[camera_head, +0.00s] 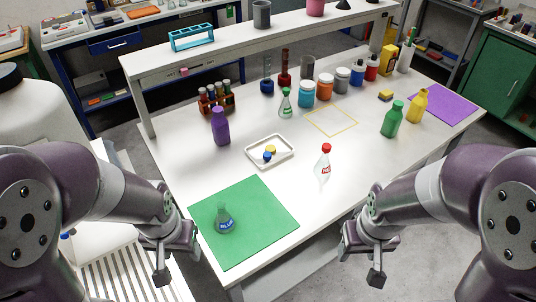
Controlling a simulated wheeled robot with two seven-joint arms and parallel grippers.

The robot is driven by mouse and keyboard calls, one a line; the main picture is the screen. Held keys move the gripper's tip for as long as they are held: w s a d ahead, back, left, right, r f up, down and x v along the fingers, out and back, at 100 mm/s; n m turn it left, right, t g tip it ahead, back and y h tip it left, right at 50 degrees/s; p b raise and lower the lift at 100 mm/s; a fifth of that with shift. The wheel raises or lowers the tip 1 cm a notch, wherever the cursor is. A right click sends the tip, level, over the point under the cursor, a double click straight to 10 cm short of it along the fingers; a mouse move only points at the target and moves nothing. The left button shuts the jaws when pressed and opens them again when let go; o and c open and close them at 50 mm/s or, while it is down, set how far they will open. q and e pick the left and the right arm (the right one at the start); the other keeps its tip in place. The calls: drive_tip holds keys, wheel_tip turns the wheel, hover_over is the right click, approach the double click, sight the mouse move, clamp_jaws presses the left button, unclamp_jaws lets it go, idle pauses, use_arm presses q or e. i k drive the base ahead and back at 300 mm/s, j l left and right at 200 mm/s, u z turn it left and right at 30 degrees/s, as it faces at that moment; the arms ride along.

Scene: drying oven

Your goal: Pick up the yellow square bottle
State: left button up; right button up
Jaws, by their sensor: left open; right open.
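A yellow bottle (417,105) stands upright at the right of the white table, beside a green bottle (393,119) and near the purple mat. A second yellow container (388,58), boxier in shape, stands at the back right by the shelf's end. I cannot tell for sure which one is the square bottle. My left gripper (175,262) is open and empty near the table's front left edge, by the green mat. My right gripper (362,262) is open and empty in front of the table edge, well short of both yellow containers.
A red-capped flask (325,161) stands mid-table, with a white tray (290,159) to its left. A dark flask (223,218) stands on the green mat (265,222). Several jars (324,87) line the back below the raised shelf (220,50). The front right tabletop is clear.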

sight(418, 105)
drive_tip(key=i+l, duration=0.15)
drive_tip(key=l, duration=0.2)
drive_tip(key=i+l+u, duration=0.15)
drive_tip(key=l, duration=0.25)
drive_tip(key=i+l, duration=0.15)
drive_tip(key=l, duration=0.2)
drive_tip(key=i+l+u, duration=0.15)
drive_tip(key=l, duration=0.25)
drive_tip(key=i+l, duration=0.15)
drive_tip(key=l, duration=0.25)
drive_tip(key=i+l+u, duration=0.1)
drive_tip(key=l, duration=0.25)
drive_tip(key=i+l+u, duration=0.1)
drive_tip(key=l, duration=0.35)
